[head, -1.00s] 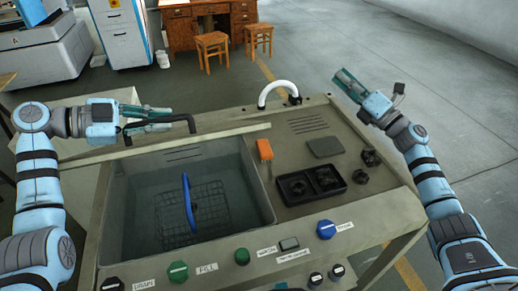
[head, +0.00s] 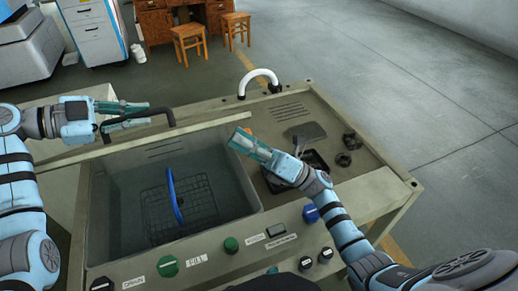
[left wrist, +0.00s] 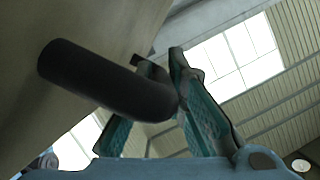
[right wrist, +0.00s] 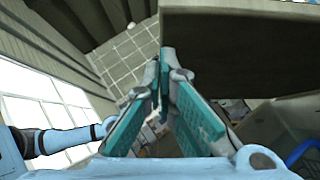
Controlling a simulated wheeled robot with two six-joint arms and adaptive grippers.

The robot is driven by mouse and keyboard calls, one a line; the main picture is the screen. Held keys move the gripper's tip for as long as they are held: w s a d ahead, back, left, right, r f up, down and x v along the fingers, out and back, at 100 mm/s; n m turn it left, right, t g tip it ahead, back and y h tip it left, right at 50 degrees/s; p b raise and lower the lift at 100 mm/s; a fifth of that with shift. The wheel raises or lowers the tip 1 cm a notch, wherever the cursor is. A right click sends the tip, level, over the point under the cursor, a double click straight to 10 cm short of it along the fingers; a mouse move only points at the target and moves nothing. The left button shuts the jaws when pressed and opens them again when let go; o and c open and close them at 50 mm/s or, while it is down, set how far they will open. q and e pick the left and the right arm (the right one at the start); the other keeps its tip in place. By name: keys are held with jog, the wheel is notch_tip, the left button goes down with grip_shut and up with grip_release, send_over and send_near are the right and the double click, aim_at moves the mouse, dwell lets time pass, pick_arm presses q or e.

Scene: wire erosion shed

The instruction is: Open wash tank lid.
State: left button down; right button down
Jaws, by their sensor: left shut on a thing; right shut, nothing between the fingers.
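The wash tank (head: 130,180) is open to view, with a wire basket and a blue curved handle (head: 174,197) inside. The lid (head: 120,148) stands raised along the tank's back edge, seen nearly edge-on, so its angle is hard to tell. My left gripper (head: 140,118) is shut on the lid's black handle (head: 160,113). The left wrist view shows the dark handle (left wrist: 100,77) between the fingers beside the beige lid panel (left wrist: 85,30). My right gripper (head: 243,140) is shut and empty above the tank's right rim; its fingers also show in the right wrist view (right wrist: 168,65).
The console right of the tank carries a black tray (head: 314,160), dark knobs (head: 346,150) and a white curved pipe (head: 262,76). Knobs and labels line the front panel. Part of an orange object shows behind my right gripper. Open floor lies to the right and behind.

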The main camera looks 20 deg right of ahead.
jog(key=shift+w+a+r, duration=0.15)
jog(key=shift+a+r, duration=0.05)
jog(key=shift+a, duration=0.05)
